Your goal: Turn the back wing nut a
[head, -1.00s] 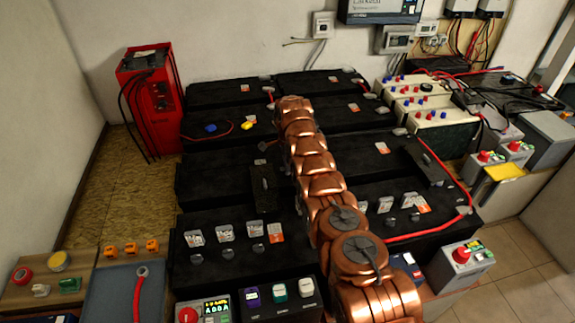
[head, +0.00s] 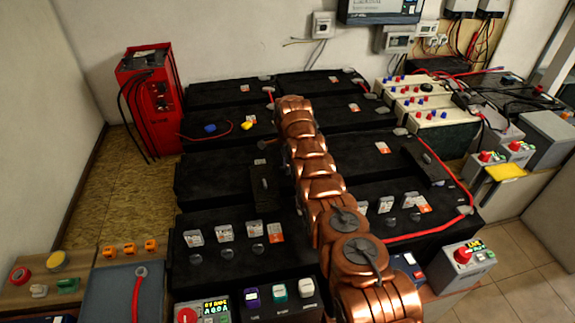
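My copper-coloured arm runs from the bottom right up over the middle of the black battery bank. Its far end hides what lies behind it, and my gripper's fingers do not show. I cannot pick out a wing nut marked a for certain. A small grey-brown fitting (head: 263,145) lies just left of the arm, between the battery rows. A black upright piece with a small grey knob (head: 264,184) stands left of the arm. A similar black piece (head: 428,166) with a grey end stands on the right. Details on these parts are too small to tell.
Blue (head: 210,128) and yellow (head: 246,125) pieces sit on a rear left battery. A red cabinet with black cables (head: 150,105) stands at the left. Red cable (head: 440,160) crosses the right side. A box with a red knob and display (head: 205,310) stands in front.

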